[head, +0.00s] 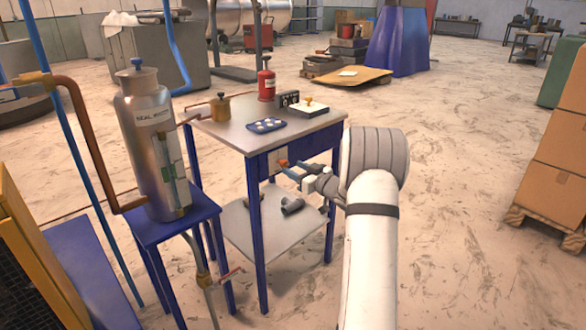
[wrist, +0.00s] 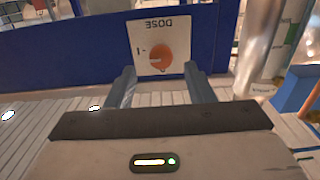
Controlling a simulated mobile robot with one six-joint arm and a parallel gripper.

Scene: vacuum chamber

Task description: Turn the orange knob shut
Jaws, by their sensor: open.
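The orange knob (wrist: 160,57) sits on a white plate (wrist: 172,30) marked DOSE, upside down in the wrist view. A pale line on the knob points toward the left of that view, near a short mark on the plate. In the head view the knob (head: 283,163) is on the blue front of the metal-topped table (head: 230,140). My gripper (wrist: 160,76) is open and empty, its fingertips spread wider than the knob at its left and right. In the head view my gripper (head: 291,172) is close to the knob; I cannot tell whether it touches.
A steel canister (head: 145,150) with a blue cap stands on a blue stand left of the table. On the tabletop are a red bottle (head: 266,82), a brass pot (head: 220,107) and a blue tray (head: 267,125). The floor to the right is clear up to cardboard boxes (head: 560,150).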

